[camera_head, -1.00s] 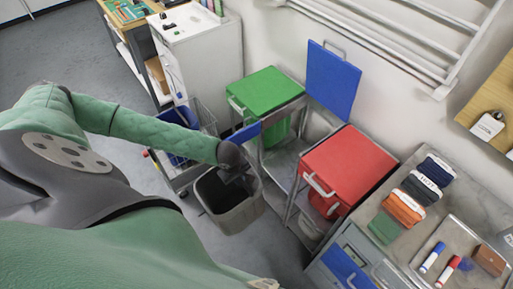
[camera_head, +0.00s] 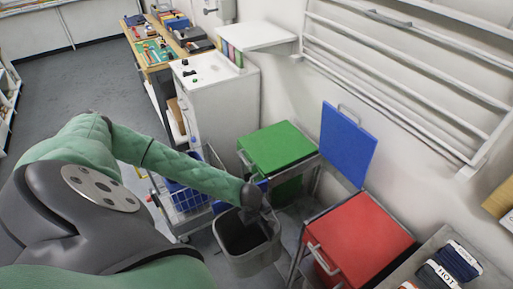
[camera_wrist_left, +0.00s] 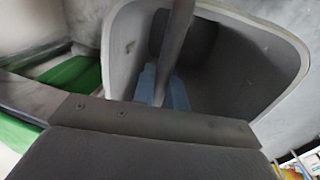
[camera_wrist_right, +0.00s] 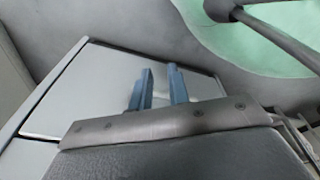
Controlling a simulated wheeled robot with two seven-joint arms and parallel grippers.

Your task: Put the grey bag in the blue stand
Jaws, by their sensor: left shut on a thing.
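The grey bag (camera_head: 247,257) is an open-topped, bin-shaped bag, hanging roughly upright from my left gripper (camera_head: 262,212). That gripper is shut on its upper rim or handle; the exact grip is hard to see. The left wrist view looks into the bag (camera_wrist_left: 245,65), with my blue fingertips (camera_wrist_left: 163,88) over its opening. The blue stand, with its blue lid (camera_head: 347,145) raised, is between the green-lidded and red-lidded stands. The bag is in front of it, to the left, and partly hides its frame. My right gripper (camera_wrist_right: 159,88) is open and empty in the right wrist view.
The green-lidded stand (camera_head: 278,148) and the red-lidded stand (camera_head: 362,236) flank the blue one, lids down. A wire cart with a blue basket (camera_head: 187,197) is left of the bag. A white cabinet (camera_head: 222,105) is behind. A wall rack (camera_head: 400,70) hangs above.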

